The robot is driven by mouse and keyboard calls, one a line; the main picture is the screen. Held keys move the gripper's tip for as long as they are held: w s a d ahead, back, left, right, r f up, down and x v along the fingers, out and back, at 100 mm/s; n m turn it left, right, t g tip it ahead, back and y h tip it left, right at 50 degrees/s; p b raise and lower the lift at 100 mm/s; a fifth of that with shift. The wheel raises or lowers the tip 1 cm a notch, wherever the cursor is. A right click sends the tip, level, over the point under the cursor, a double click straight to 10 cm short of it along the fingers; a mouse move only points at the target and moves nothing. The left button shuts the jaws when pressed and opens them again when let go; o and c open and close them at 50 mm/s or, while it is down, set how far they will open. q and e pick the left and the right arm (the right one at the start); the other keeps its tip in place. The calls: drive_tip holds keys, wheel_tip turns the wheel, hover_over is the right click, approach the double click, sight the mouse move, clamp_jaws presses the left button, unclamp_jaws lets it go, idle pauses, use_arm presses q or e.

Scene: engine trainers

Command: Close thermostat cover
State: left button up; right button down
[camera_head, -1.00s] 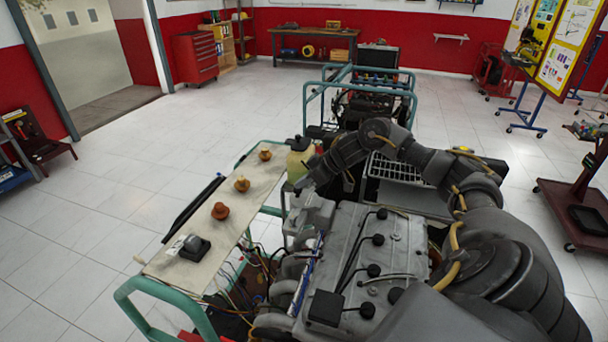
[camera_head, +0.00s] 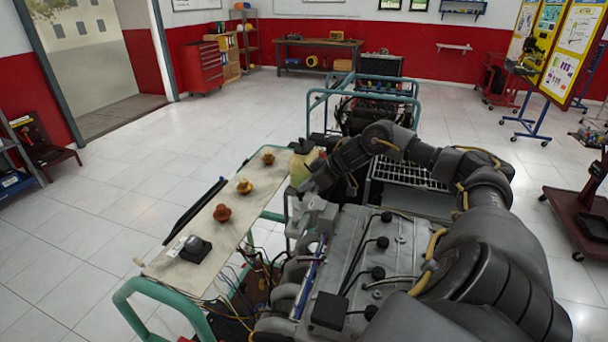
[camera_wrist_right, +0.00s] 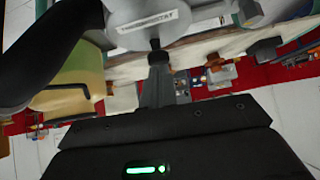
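The grey thermostat cover (camera_wrist_right: 150,22), with a "THERMOSTAT" label, is at the top of the right wrist view, partly cut off by the frame. In the head view, the grey thermostat housing (camera_head: 318,216) is at the engine's far left corner; my right gripper hides part of it. My right gripper (camera_head: 309,186) is just above and behind this housing. In the wrist view, its fingers (camera_wrist_right: 156,50) look shut together in a narrow column, tips at or very near the cover's lower edge. Contact is unclear, and nothing shows between them. My left gripper is out of view.
The engine (camera_head: 375,250) has black plugs and cables on top. A beige board (camera_head: 215,235) with several sensor-like parts stands to its left. A yellowish reservoir (camera_head: 301,164) is close behind the gripper. Another framed engine (camera_head: 375,108) stands farther back. White floor lies open at left.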

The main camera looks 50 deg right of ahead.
sight(309, 200)
drive_tip(key=shift+s+a+f, duration=0.2)
drive_tip(key=shift+f, duration=0.3)
drive_tip(key=shift+r+p, duration=0.45)
drive_tip(key=shift+p, duration=0.05)
drive_tip(key=s+d+r+b, duration=0.1)
drive_tip(key=s+r+b, duration=0.1)
drive_tip(key=r, duration=0.3)
drive_tip(key=s+d+r+b, duration=0.2)
drive_tip(key=s+r+b, duration=0.1)
drive_tip(key=r, duration=0.3)
drive_tip(key=shift+s+d+r+b, duration=0.25)
drive_tip(key=shift+b, duration=0.15)
drive_tip(key=shift+w+a, duration=0.1)
